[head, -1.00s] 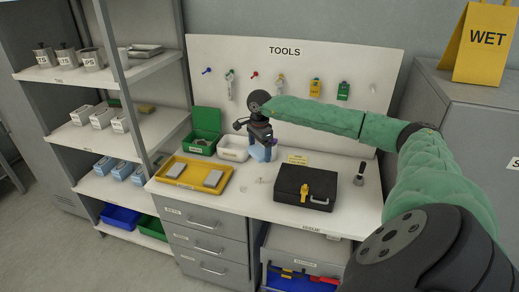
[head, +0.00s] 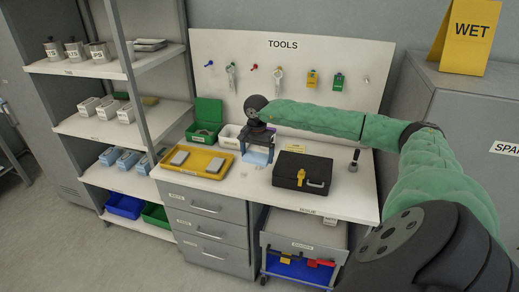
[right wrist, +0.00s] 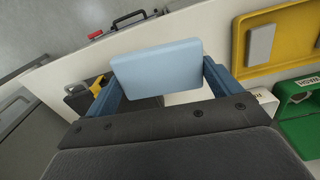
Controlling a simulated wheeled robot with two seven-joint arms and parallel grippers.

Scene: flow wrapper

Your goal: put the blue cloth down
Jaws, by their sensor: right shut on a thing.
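The blue cloth (head: 257,158) is a light blue, flat rectangular pad. My right gripper (head: 258,149) is shut on it, over the bench between the yellow tray and the black case. In the right wrist view the cloth (right wrist: 157,65) spans the gap between the two blue fingers of the gripper (right wrist: 160,76). The head view does not clearly show whether the cloth's lower edge touches the bench top. My left gripper is not in view.
The yellow tray (head: 163,168) with grey blocks lies left on the bench (head: 233,184). A white bin (head: 229,143) and an open green box (head: 208,112) stand behind it. A black case (head: 302,171) and a dark-handled tool (head: 354,160) are to the right. Bare bench shows in front.

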